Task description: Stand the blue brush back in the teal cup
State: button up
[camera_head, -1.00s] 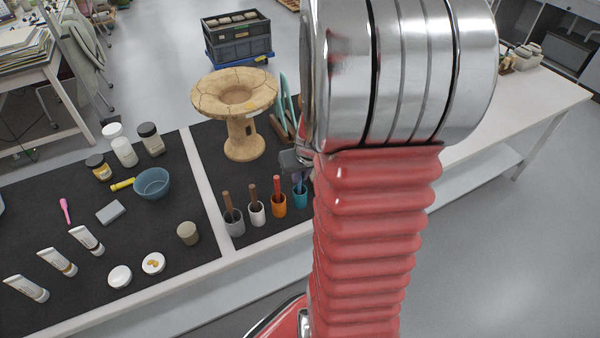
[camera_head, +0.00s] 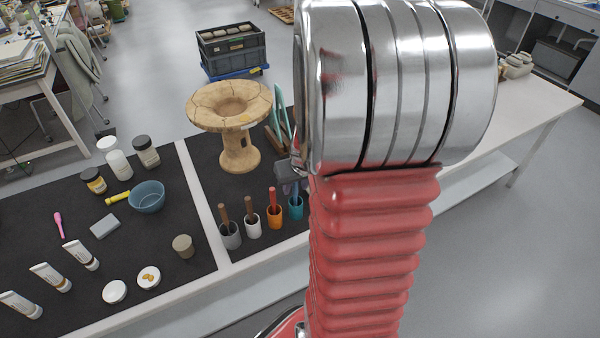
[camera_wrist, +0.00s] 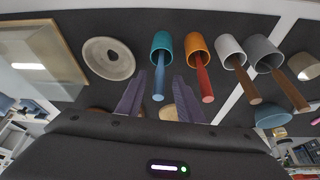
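The teal cup (camera_head: 296,212) stands upright on the dark mat, at the right end of a row of cups. It also shows in the wrist view (camera_wrist: 162,42). The blue brush (camera_wrist: 158,80) stands in the teal cup, its handle sticking out of the mouth toward the wrist camera. My gripper (camera_wrist: 160,76) is open, with one finger on each side of the handle and visible gaps between. In the head view my gripper (camera_head: 289,172) is just above the teal cup, partly hidden by my arm.
Beside it stand an orange cup (camera_head: 274,218), a white cup (camera_head: 252,228) and a grey cup (camera_head: 230,238), each with a brush. A clay stand (camera_head: 238,150) rises behind. A round pale dish (camera_wrist: 93,62) lies on the teal cup's other side.

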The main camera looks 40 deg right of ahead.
jog(key=v, duration=1.3)
jog(key=shift+s+a+f, duration=0.1)
jog(key=shift+f, duration=0.05)
dwell(1.0)
jog(key=s+a+r+n, duration=0.1)
jog(key=a+r, duration=0.1)
jog(key=a, duration=0.6)
jog(key=s+a+r+n+t+y, duration=0.1)
jog(key=s+a+r+n, duration=0.1)
jog(key=a, duration=0.6)
jog(key=s+a+r+n, duration=0.1)
jog(key=s+a+r, duration=0.1)
jog(key=a, duration=0.7)
jog(key=shift+r+n+t+y, duration=0.3)
jog(key=shift+r+n+y, duration=0.1)
jog(key=shift+r, duration=0.2)
